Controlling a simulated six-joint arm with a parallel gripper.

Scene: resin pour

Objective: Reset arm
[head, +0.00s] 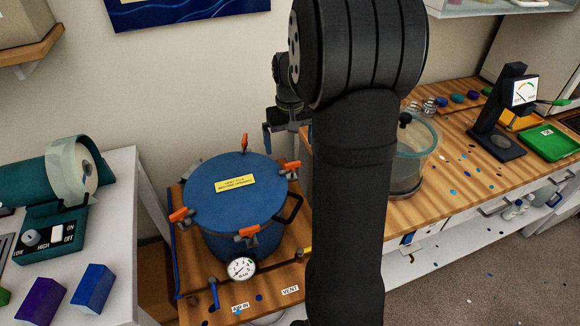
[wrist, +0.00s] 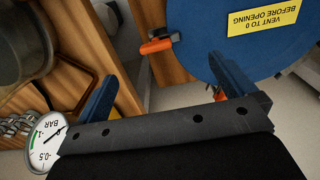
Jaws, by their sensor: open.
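My gripper (head: 285,133) is beyond the blue pressure pot (head: 240,192), near the back wall, and partly hidden behind my own arm in the head view. In the wrist view my gripper (wrist: 166,88) has its two blue fingers wide apart with nothing between them. The pot's lid is on, with a yellow label (head: 235,183) and several orange clamps around the rim. Part of the blue lid (wrist: 210,45) and one orange clamp (wrist: 156,46) show past the fingers in the wrist view.
A clear vacuum chamber (head: 412,160) stands right of my arm. A dial gauge (wrist: 46,142) is close to my gripper's left side in the wrist view. A teal machine (head: 55,230) stands on the left table.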

